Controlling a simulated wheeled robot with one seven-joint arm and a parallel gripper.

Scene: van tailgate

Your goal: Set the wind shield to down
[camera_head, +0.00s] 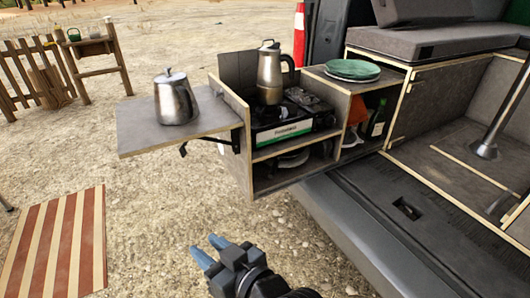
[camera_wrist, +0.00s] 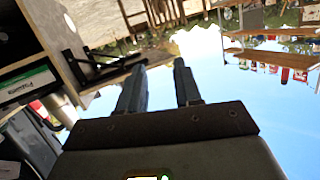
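A grey upright panel (camera_head: 238,72), likely the wind shield, stands raised behind the stove (camera_head: 292,122) at the back left of the van's kitchen box. Its lower part is hidden by the box side and the pot. A moka pot (camera_head: 270,72) stands on the stove close to the panel. My gripper (camera_head: 210,249) is low in front of the kitchen box, over the gravel, well apart from the panel. It is empty. In the wrist view its two blue-grey fingers (camera_wrist: 159,68) stand apart with a clear gap between them.
A fold-out side shelf (camera_head: 140,136) carries a metal kettle (camera_head: 176,99); its black bracket (camera_wrist: 98,64) shows in the wrist view. Green plates (camera_head: 352,70) lie on the box's right top. The van's bumper (camera_head: 385,230) is at right.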

